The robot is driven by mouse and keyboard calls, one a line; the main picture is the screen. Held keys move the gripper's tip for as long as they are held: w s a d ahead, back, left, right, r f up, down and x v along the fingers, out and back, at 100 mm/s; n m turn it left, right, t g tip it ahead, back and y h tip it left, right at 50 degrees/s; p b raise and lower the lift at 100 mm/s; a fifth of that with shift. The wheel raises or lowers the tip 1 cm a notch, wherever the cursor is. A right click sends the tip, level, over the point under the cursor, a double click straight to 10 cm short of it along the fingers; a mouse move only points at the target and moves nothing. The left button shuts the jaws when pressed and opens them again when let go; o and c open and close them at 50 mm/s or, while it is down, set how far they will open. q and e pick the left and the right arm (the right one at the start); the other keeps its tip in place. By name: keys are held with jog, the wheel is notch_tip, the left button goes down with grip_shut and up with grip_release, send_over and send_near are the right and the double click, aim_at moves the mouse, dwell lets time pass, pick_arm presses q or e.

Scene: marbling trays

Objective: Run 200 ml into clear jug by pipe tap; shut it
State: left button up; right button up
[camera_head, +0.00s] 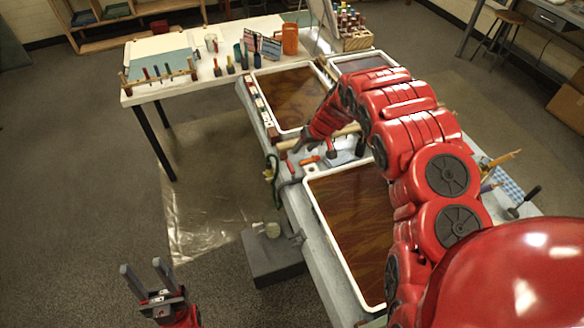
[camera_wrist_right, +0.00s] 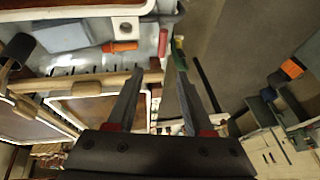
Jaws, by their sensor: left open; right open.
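A small clear vessel (camera_head: 272,230), which looks like the clear jug, stands on a dark grey block (camera_head: 275,262) left of the near tray. Its fill level is too small to read. A grey fitting (camera_head: 296,238), possibly the pipe tap, shows beside it at the tray bench edge; its handle position is unclear. My left gripper (camera_head: 145,268) is open and empty over the floor, left of and in front of the block. My right gripper (camera_wrist_right: 158,76) is open with nothing between its fingers, above the gap between the trays. In the head view its fingers are partly hidden by the arm.
The near tray (camera_head: 313,207) and far tray (camera_head: 258,92) hold brown liquid. Orange and red tools (camera_head: 310,160) lie between them. A green hose (camera_head: 272,172) hangs at the bench edge. A white table (camera_head: 140,95) with jars stands behind. The floor at left is clear.

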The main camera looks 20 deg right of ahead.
jog(key=f, duration=0.1)
jog(key=b, duration=0.9)
send_near(291, 165)
notch_tip(291, 165, down, 2)
jog(key=w+f, duration=0.1)
jog(key=w+a+f, duration=0.1)
jog(key=f, duration=0.1)
jog(key=shift+w+a+f, duration=0.15)
jog(key=shift+a+f, duration=0.05)
jog(key=shift+a, duration=0.05)
jog(key=shift+w+f, duration=0.2)
jog(key=shift+f, duration=0.05)
jog(key=shift+x, duration=0.85)
jog(key=shift+d, duration=0.1)
grip_shut()
